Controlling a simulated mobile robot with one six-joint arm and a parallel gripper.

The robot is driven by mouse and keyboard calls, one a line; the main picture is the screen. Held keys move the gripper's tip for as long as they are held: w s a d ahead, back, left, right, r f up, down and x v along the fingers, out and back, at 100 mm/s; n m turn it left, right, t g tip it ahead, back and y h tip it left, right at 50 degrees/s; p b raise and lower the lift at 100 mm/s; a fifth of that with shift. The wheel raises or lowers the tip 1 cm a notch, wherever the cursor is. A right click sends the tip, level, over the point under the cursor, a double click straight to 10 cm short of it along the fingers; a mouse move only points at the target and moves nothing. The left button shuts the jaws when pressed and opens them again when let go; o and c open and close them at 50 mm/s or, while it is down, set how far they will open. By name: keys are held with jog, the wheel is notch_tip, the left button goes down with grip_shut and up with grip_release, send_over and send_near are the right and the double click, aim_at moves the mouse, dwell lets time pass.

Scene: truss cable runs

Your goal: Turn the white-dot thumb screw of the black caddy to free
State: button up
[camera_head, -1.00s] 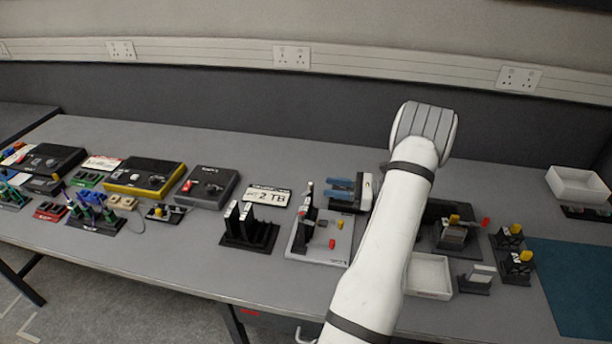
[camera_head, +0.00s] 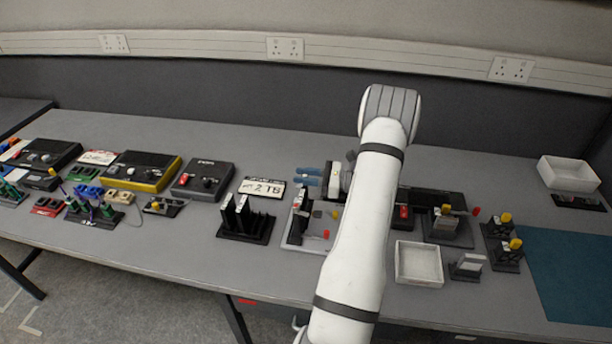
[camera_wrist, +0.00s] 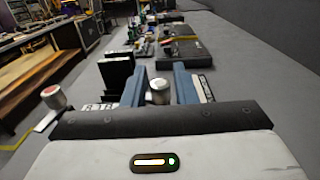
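My gripper (camera_head: 306,176) is open above the bench, its two blue fingers apart and pointing left. In the wrist view, a silver knob with a pale top (camera_wrist: 159,91) shows between the fingers; I cannot tell whether they touch it or whether its top is a white dot. A second silver knob with a red dot (camera_wrist: 52,97) stands at the left, outside the fingers. A black upright caddy (camera_head: 300,203) stands on a light grey tray (camera_head: 296,243) below the fingers. My gripper and arm hide part of the tray. Which caddy the pale-topped knob belongs to is unclear.
A black rack with upright drives (camera_head: 246,230) stands left of the tray. A "2 TB" label card (camera_head: 262,188) lies behind it. A white empty bin (camera_head: 419,282) and several small black stands are right of my arm. A teal mat (camera_head: 572,275) lies far right.

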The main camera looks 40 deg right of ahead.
grip_shut()
jog(key=shift+d, duration=0.1)
jog(key=shift+m+t+h, duration=0.3)
jog(key=m+t+h+b, duration=0.1)
jog(key=m+t+h, duration=0.1)
jog(key=h, duration=0.1)
jog(key=shift+f+m+h, duration=0.1)
jog(key=shift+m+h, duration=0.2)
jog(key=m+h+b, duration=0.1)
jog(key=h, duration=0.1)
jog(key=m+t+h+b, duration=0.1)
jog(key=m+h, duration=0.1)
jog(key=shift+a+t, duration=0.2)
jog(key=shift+t, duration=0.1)
jog(key=shift+m+h+b, duration=1.25)
jog(key=shift+m+h, duration=0.15)
jog(key=shift+h, duration=1)
jog(key=shift+d+h, duration=0.1)
jog(key=shift+h, duration=0.2)
jog(key=shift+o, duration=1.6)
grip_release()
